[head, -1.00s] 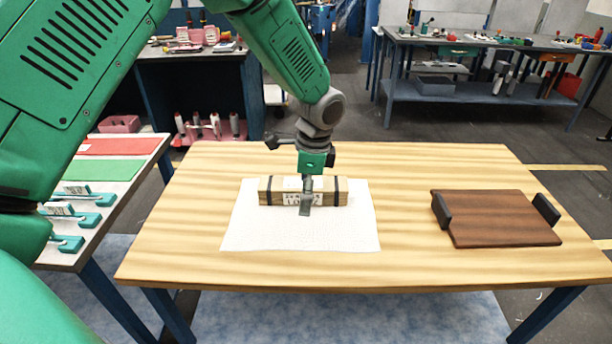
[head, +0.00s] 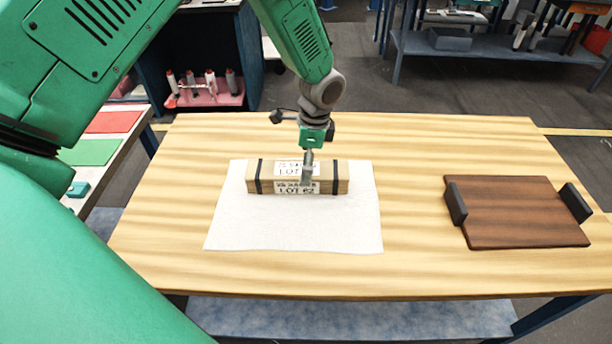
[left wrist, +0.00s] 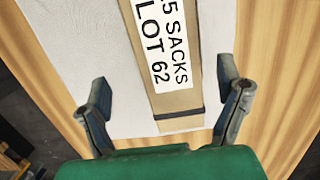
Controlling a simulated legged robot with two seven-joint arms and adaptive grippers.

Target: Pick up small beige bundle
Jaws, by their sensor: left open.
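The small beige bundle (head: 325,172) is a long block with dark straps near its ends and white "LOT 62" labels. It lies on a white cloth (head: 290,228) on the wooden table. My left gripper (head: 307,175) points down over the middle of the bundle and hides a little of its labels. In the left wrist view the bundle (left wrist: 184,104) runs between the two spread fingers of my left gripper (left wrist: 165,98), with gaps on both sides. The gripper is open and holds nothing. My right gripper is out of view.
A dark brown wooden tray (head: 515,212) with two black handles sits on the right of the table (head: 420,270). A side table with red and green mats (head: 92,151) stands at the left. The wood between cloth and tray is clear.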

